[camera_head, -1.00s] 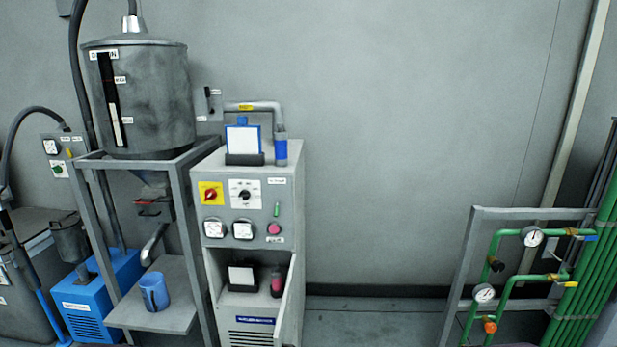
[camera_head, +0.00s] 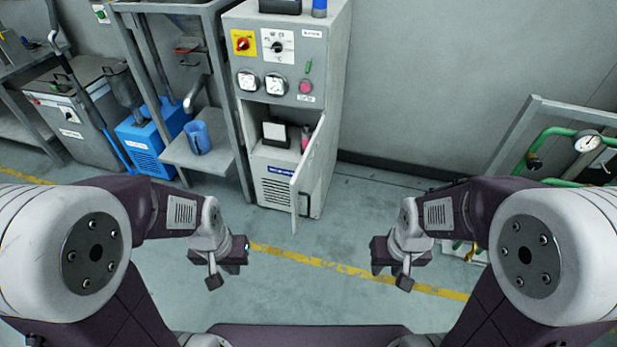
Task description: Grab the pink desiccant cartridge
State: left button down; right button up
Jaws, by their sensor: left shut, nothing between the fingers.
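The pink desiccant cartridge (camera_head: 305,135) stands in the open lower compartment of the grey cabinet (camera_head: 333,100). It is small here and partly covered by the open door (camera_head: 309,165). A white-faced block (camera_head: 275,134) in a dark holder stands to its left. My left gripper (camera_head: 226,270) is shut and empty, low in front of the cabinet and well apart from it. My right gripper (camera_head: 391,271) hangs to the right, also far from the cartridge; its finger gap is not clear.
The cabinet door swings out toward me on the compartment's right side. A blue jug (camera_head: 198,138) sits on a grey shelf (camera_head: 178,153) to the left. A pipe frame (camera_head: 515,130) stands at the right. The floor (camera_head: 320,235) before the cabinet is clear.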

aim_at(307, 133)
jog(key=i+j, duration=1.9)
jog(key=i+l+z, duration=0.05)
jog(key=i, duration=0.05)
